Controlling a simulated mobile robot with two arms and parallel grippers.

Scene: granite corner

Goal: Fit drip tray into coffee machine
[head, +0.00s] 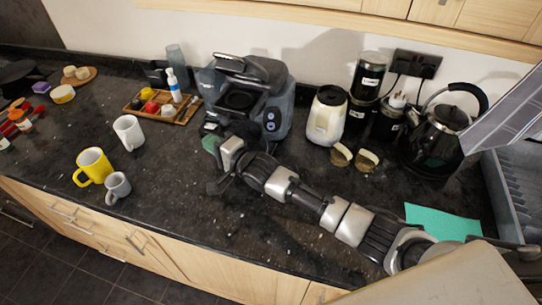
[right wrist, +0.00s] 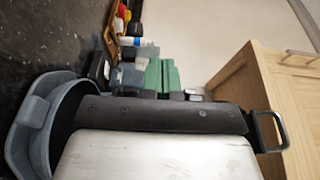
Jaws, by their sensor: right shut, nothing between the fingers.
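The grey coffee machine (head: 270,118) stands at the back middle of the dark counter. My right gripper (head: 210,144) is at its front left foot, with its fingers closed together and nothing between them. Its green fingertips also show in the right wrist view (right wrist: 163,76). A blue-grey curved part with a dark hollow, which looks like the drip tray (right wrist: 30,118), is close beside the gripper on its counter side in that view. I cannot tell if it is seated in the machine; my arm hides much of that area in the head view. My left gripper is out of view.
A wooden tray (head: 187,116) with condiments stands left of the machine. A white mug (head: 129,132), yellow mug (head: 94,166) and grey mug (head: 117,187) stand further left. A cream canister (head: 326,116) and black kettle (head: 432,138) stand right. The front-middle counter is clear.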

